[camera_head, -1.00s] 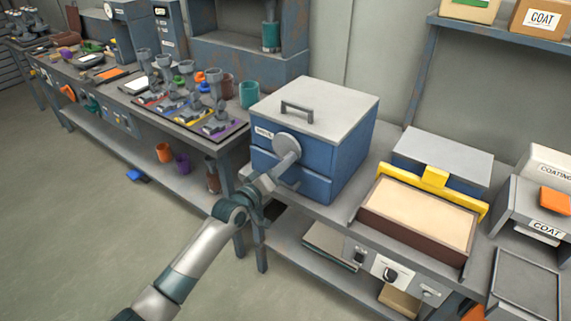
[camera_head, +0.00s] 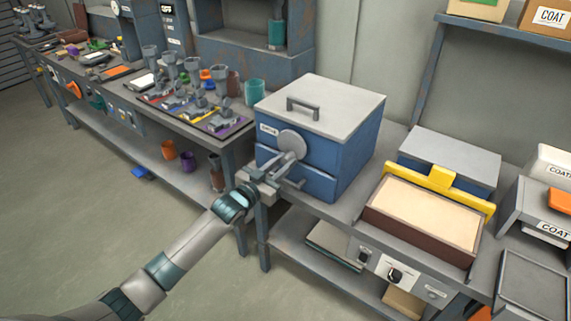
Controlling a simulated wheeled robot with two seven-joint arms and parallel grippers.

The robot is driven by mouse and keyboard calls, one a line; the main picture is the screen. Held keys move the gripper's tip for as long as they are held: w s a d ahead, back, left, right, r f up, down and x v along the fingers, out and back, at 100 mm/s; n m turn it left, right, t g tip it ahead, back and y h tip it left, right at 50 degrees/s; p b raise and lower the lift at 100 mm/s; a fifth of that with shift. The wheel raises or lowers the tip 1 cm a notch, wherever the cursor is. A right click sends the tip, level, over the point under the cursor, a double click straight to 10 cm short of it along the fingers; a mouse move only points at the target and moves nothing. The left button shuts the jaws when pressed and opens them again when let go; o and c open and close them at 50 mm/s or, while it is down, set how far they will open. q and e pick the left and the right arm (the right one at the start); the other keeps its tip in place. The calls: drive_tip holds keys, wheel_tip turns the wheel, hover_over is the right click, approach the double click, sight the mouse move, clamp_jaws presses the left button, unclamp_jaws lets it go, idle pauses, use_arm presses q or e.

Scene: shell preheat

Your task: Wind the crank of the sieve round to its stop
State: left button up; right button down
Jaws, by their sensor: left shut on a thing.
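The sieve is a blue box (camera_head: 345,158) with a light grey lid and a handle on top, standing on the bench in the middle. A round grey crank disc (camera_head: 292,143) sits on its front face. My left gripper (camera_head: 277,176) is at the lower front of the disc, shut on the crank, whose grip is mostly hidden by the fingers. My left arm reaches in from the lower left. My right gripper does not show.
A sand-filled tray with a yellow bar (camera_head: 440,179) stands right of the sieve. Left of it, a teal cup (camera_head: 256,92) and a tray of metal shell parts (camera_head: 232,124) stand on the bench. Open floor lies at the lower left.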

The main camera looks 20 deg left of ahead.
use_arm(q)
drive_tip(key=shift+w+a+f+m, duration=0.1)
drive_tip(key=shift+a+m, duration=0.25)
drive_tip(key=shift+m, duration=0.85)
drive_tip(key=o, duration=1)
drive_tip(key=shift+o, duration=0.2)
